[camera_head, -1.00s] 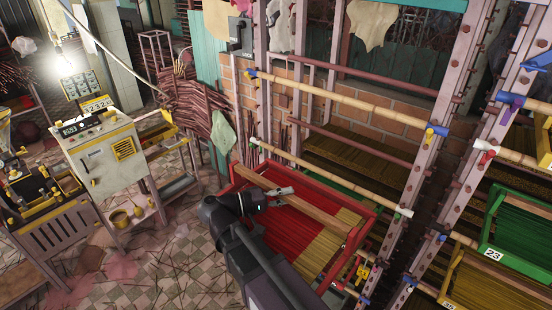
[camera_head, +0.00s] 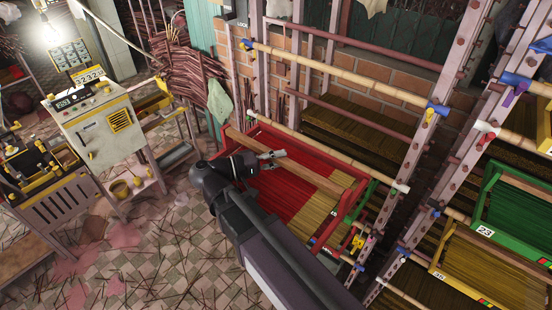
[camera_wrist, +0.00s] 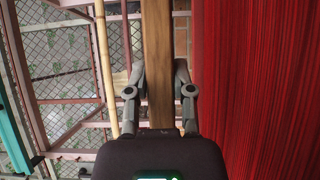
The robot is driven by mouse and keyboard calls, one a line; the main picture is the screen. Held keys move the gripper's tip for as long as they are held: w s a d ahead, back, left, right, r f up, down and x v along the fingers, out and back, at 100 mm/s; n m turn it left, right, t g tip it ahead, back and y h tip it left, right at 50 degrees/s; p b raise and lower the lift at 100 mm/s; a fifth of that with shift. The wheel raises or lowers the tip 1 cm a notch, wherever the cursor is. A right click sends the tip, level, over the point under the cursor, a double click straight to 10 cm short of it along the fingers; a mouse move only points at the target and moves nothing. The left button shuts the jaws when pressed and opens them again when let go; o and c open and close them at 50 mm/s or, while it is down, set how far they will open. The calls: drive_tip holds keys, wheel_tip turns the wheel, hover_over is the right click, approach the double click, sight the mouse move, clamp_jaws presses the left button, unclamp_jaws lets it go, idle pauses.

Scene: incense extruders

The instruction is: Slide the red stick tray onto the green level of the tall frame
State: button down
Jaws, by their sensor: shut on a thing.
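The red tray (camera_head: 338,238) carries red sticks and a band of tan sticks. Its wooden handle bar (camera_head: 315,176) runs lengthwise above the sticks. My gripper (camera_head: 272,156) is shut on this bar near its left part. In the wrist view, the fingers (camera_wrist: 158,82) close on both sides of the bar (camera_wrist: 157,40), with the red sticks to the right. The tall frame (camera_head: 445,95) has bamboo rails, and the tray's back edge is close to one rail (camera_head: 330,152). A green part (camera_head: 367,196) shows beside the tray's right end; how far the tray overlaps the level is unclear.
A green tray numbered 23 (camera_head: 518,210) and a yellow-edged tray (camera_head: 480,275) sit in the rack at right. Blue and yellow clamps (camera_head: 437,110) stick out from the posts. A control cabinet (camera_head: 105,135) stands left. The tiled floor (camera_head: 180,265) is littered with sticks.

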drive_tip(key=w+d+f+b, duration=0.1)
drive_tip(key=w+d, duration=0.9)
drive_tip(key=w, duration=0.4)
drive_tip(key=w+d+f+b, duration=0.1)
drive_tip(key=w+d, duration=1)
drive_tip(key=w, duration=0.4)
drive_tip(key=shift+f+b, duration=0.3)
idle(1.8)
drive_tip(key=shift+d, duration=0.1)
drive_tip(key=shift+c, duration=2)
unclamp_jaws()
drive_tip(key=o, duration=0.3)
drive_tip(key=shift+s, duration=0.1)
drive_tip(key=shift+s, duration=0.1)
